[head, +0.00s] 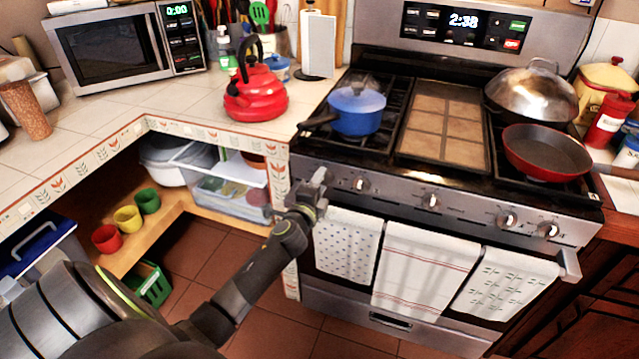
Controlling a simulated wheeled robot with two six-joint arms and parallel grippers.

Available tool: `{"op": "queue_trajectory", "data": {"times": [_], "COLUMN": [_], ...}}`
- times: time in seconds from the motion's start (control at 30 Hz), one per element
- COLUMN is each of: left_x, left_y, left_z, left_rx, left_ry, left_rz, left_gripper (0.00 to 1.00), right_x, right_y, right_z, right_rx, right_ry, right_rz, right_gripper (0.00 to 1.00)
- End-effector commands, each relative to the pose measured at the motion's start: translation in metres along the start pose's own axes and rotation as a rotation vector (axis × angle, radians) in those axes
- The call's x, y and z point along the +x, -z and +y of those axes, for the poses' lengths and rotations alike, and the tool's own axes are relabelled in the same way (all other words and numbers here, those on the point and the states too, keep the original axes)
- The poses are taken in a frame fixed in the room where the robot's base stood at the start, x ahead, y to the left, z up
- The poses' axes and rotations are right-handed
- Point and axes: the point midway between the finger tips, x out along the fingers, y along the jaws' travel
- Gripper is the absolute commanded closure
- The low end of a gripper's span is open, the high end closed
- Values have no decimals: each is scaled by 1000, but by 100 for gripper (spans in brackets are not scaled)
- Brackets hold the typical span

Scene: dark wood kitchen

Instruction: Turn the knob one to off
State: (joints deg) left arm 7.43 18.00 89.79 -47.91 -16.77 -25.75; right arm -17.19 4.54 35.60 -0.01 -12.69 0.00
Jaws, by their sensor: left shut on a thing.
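The stove (470,205) has a row of knobs along its front panel. My left arm reaches in from the lower left, and my left gripper (318,182) is at the left end of this panel. It is shut on the leftmost knob, which is mostly hidden by the fingers, so its angle cannot be told. The neighbouring knob (360,184) is free, just right of the gripper. A blue pot (357,110) with a lid stands on the left burner. My right gripper is not in view.
Towels (425,272) hang on the oven handle just below and right of my gripper. A red pan (546,152) and a domed lid (531,98) are on the right burners. A red kettle (255,93) stands on the counter at left. Open shelves lie below it.

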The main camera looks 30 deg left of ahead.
Motion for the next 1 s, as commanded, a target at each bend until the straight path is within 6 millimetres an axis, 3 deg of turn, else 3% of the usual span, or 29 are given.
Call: {"op": "queue_trajectory", "data": {"times": [0.27, 0.3, 0.47, 0.77, 1.0], "left_x": [0, 0, 0, -2, -30], "left_y": [0, 0, 0, 0, 0], "left_z": [0, 0, 0, 0, 1], "left_rx": [3, 3, 2, 1, -1], "left_ry": [0, 0, 0, -1, -3], "left_rz": [0, 0, 0, 0, 0], "left_gripper": [80, 56, 37, 37, 37], "right_x": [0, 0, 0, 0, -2], "right_y": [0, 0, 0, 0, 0], "right_z": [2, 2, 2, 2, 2], "right_rx": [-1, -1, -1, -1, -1], "right_ry": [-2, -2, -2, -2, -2], "right_rz": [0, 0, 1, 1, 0], "right_gripper": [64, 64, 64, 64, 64]}}
